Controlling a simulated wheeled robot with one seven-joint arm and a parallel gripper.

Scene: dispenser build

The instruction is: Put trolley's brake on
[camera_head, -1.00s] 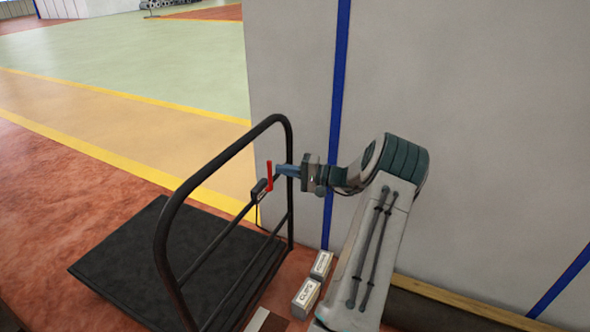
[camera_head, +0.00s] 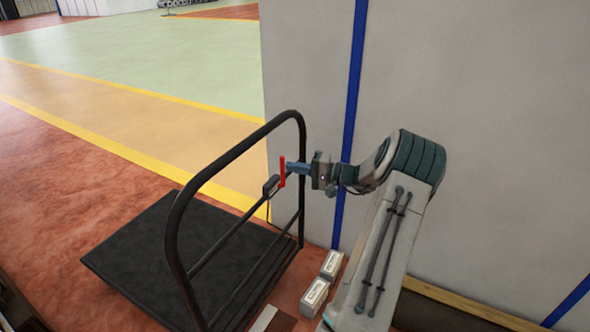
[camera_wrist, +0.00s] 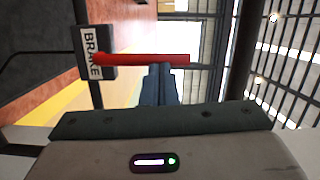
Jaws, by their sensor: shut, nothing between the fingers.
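The trolley (camera_head: 170,258) is a flat black platform with a black tubular handle frame (camera_head: 222,163) at its right side. A red brake lever (camera_head: 282,172) stands upright on a small dark box (camera_head: 271,186) on the frame's rail. In the wrist view the red lever (camera_wrist: 140,59) reaches across from the box labelled BRAKE (camera_wrist: 94,52). My gripper (camera_head: 289,168) is shut and empty. Its fingertips (camera_wrist: 158,70) are right at the lever, near its outer half; I cannot tell whether they touch.
A pale wall (camera_head: 450,90) with blue stripes stands close behind my arm. Small white boxes (camera_head: 322,281) sit on the floor between the trolley and the wall. Open floor (camera_head: 60,150) with yellow lines lies to the left.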

